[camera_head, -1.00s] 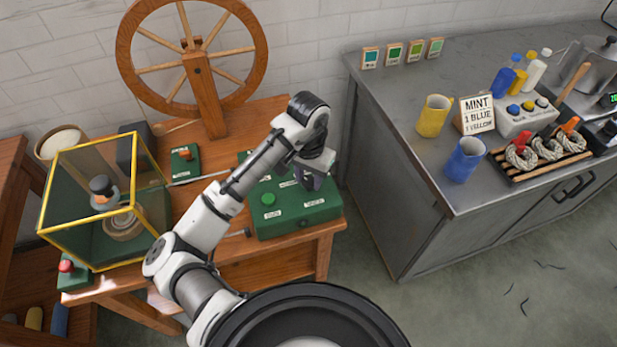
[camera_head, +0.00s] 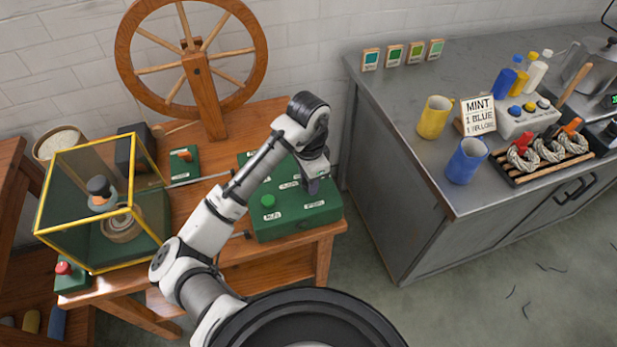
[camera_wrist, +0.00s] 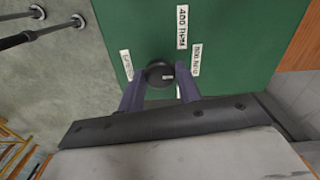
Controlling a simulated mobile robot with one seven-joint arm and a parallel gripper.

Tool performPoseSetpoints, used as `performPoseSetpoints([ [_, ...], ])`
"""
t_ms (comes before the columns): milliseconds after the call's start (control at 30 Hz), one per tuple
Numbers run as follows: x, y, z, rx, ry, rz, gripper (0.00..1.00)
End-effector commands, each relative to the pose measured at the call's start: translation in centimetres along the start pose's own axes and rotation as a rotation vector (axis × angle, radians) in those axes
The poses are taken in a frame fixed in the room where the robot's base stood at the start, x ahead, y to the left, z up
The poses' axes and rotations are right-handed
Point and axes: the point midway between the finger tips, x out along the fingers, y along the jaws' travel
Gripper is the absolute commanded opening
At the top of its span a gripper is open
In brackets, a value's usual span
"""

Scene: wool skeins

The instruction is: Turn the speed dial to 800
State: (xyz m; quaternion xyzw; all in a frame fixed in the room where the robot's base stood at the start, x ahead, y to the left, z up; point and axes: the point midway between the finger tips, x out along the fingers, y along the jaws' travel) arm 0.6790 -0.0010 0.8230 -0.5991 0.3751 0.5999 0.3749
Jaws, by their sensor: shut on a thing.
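The green control box (camera_head: 282,233) stands on the wooden bench, with a green button and white labels on it. My gripper (camera_head: 313,187) is over its right part and hides the dial in the head view. In the wrist view, the speed dial is a round black knob (camera_wrist: 158,70) with a small pale mark towards its right side. My gripper's purple fingers (camera_wrist: 160,79) are shut on it, one at each side. A label reading 400 RPM (camera_wrist: 182,27) is above the dial, and another label (camera_wrist: 195,60), too small to read surely, is to its right.
A glass case with yellow edges (camera_head: 100,205) and a spinning wheel (camera_head: 205,85) stand on the bench (camera_head: 325,258). A grey counter (camera_head: 420,180) is at the right, with a blue mug (camera_head: 466,162) near its edge. Floor shows between bench and counter.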

Motion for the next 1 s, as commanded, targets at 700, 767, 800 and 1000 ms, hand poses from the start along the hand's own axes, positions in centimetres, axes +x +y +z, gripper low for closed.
performPoseSetpoints([
  [700,-0.07,-0.03,-0.05,0.008,0.002,-0.002,0.56],
  [767,-0.06,-0.02,-0.04,0.008,0.002,-0.002,0.56],
  [800,-0.05,-0.02,-0.04,0.008,0.002,-0.001,0.56],
  [1000,-0.72,-0.10,0.00,0.009,0.000,-0.004,0.56],
])
